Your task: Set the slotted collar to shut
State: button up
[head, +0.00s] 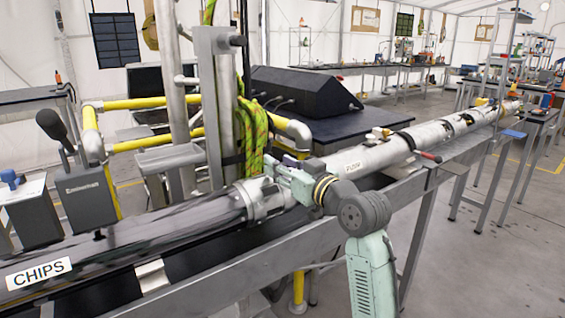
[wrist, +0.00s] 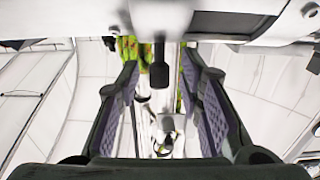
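The slotted collar (head: 258,199) is a silver ring with cut-outs around the long pipe, near the middle of the head view. My gripper (head: 279,172) is at the collar's right side, against or very near it; the head view does not show which. In the wrist view, my gripper (wrist: 160,70) has its two fingers well apart. A dark-tipped lever or knob (wrist: 159,73) shows between the fingers, with visible space on both sides. A pale metal surface (wrist: 160,16), probably the collar or pipe, crosses the top of that view. The collar's setting cannot be read.
Upright posts and a green rope (head: 252,135) stand just behind the collar. Yellow railings (head: 150,103) are at left.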

jog(key=shift+c, duration=0.3)
grip_shut()
dwell(0.6)
